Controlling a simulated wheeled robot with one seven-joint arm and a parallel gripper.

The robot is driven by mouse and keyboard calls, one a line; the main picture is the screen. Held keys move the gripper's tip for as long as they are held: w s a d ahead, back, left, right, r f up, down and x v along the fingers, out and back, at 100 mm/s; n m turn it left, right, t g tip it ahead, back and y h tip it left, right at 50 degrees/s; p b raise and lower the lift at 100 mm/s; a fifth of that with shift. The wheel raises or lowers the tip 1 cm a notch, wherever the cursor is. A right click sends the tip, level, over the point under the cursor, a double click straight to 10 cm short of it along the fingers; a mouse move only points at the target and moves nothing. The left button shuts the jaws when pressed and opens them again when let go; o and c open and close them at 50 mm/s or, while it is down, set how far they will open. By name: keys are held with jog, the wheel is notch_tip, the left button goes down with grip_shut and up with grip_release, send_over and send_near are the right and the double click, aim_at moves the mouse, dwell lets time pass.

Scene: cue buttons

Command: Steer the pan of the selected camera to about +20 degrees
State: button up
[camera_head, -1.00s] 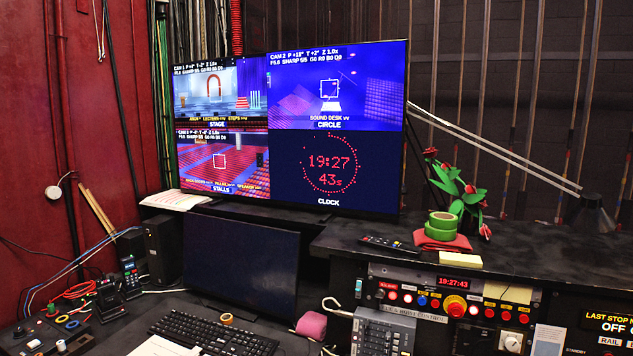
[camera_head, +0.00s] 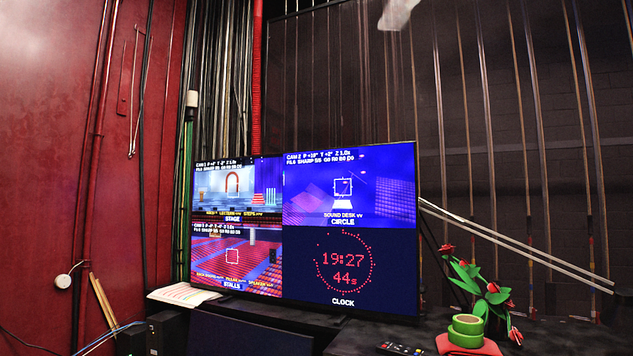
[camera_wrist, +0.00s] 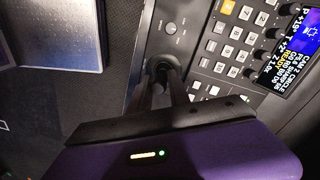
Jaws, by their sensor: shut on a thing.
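In the wrist view my gripper (camera_wrist: 163,82) is shut on the dark joystick (camera_wrist: 161,69) of the camera control panel (camera_wrist: 210,55); the fingers hide part of the stick. The panel's small display (camera_wrist: 291,45) reads CAM 2 CIRCLE, READY, P about +19, T +2, Z 1.0x. The orange 2 key (camera_wrist: 228,6) is lit. In the head view the large monitor (camera_head: 303,232) shows several panes. Its CIRCLE pane (camera_head: 349,188) is labelled CAM 2, with pan in the high tens, and the white frame lies over the sound desk. My gripper is outside the head view.
A grey metal plate (camera_wrist: 65,35) lies at the upper left. In the head view, green tape rolls (camera_head: 467,329), a remote (camera_head: 400,349) and red flowers (camera_head: 485,290) stand on the ledge.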

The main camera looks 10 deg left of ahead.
jog(key=shift+s+a, duration=0.1)
jog(key=shift+a, duration=0.15)
dwell(1.5)
jog(key=o, duration=0.6)
jog(key=shift+c, duration=0.2)
jog(key=shift+r, duration=3.75)
